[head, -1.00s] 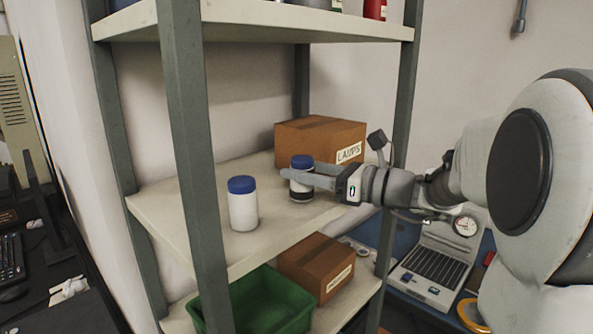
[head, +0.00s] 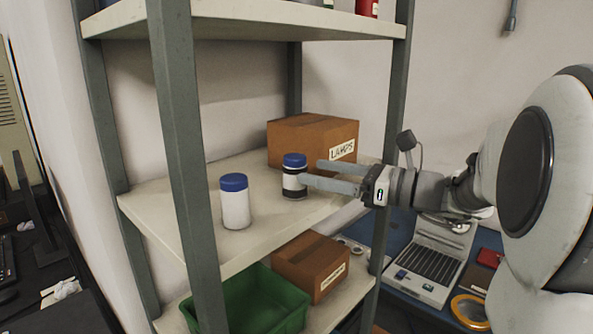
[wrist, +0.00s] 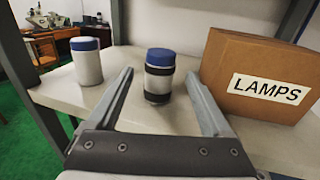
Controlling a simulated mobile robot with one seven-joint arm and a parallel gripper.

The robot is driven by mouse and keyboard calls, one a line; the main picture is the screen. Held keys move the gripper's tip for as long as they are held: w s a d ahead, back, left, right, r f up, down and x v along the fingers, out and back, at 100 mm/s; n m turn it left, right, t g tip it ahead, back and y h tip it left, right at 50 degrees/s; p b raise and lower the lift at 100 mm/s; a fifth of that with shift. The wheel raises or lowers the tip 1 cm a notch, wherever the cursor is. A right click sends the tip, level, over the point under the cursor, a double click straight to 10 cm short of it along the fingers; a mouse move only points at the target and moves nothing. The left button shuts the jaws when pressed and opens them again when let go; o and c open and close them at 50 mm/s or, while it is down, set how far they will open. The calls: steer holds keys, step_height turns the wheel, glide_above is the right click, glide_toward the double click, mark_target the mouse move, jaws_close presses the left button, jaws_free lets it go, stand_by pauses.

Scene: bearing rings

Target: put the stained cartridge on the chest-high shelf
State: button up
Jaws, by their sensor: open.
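The stained cartridge (head: 294,182), white with dark bands and a blue cap, stands upright on the middle shelf (head: 262,222). It also shows in the wrist view (wrist: 160,84), ahead of and between the finger lines. My gripper (head: 311,174) is open, with its fingertips just to the right of the cartridge in the head view. In the wrist view my gripper (wrist: 160,84) has its two fingers spread apart with nothing held between them. A clean white cartridge (head: 235,205) with a blue cap stands to the left on the same shelf.
A cardboard box marked LAMPS (head: 300,142) stands close behind the stained cartridge, right of it in the wrist view. A shelf post (head: 185,150) rises at the front. Below are a green bin (head: 255,305) and a smaller box (head: 311,265). Another shelf (head: 250,22) is above.

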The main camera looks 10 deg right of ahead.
steer(key=v, duration=0.6)
steer(key=shift+s+d, duration=0.2)
